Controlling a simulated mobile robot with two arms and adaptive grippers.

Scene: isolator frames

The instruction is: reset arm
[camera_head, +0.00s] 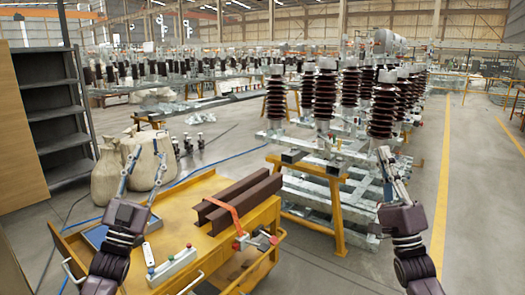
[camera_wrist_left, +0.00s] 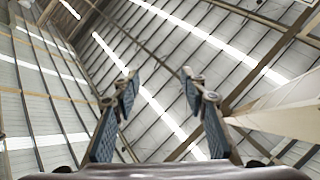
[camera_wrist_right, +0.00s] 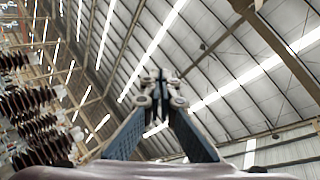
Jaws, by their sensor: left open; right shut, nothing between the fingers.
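My left gripper (camera_head: 131,165) points upward at the left of the head view, in front of the pale sacks and over the yellow cart. It is open and empty; its two fingers stand apart in the left wrist view (camera_wrist_left: 158,85). My right gripper (camera_head: 388,165) points upward at the right of the head view, in front of the insulator stand and the aisle floor. Its fingertips meet in the right wrist view (camera_wrist_right: 160,78), with nothing between them. Both wrist views look up toward the roof.
A yellow cart (camera_head: 205,257) holds brown steel beams (camera_head: 240,197), an orange strap and a button box (camera_head: 172,265). Brown insulators (camera_head: 383,110) stand on metal frames with yellow trestles (camera_head: 337,215). Grey shelving (camera_head: 55,110) is at left. Open floor (camera_head: 485,220) lies at right.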

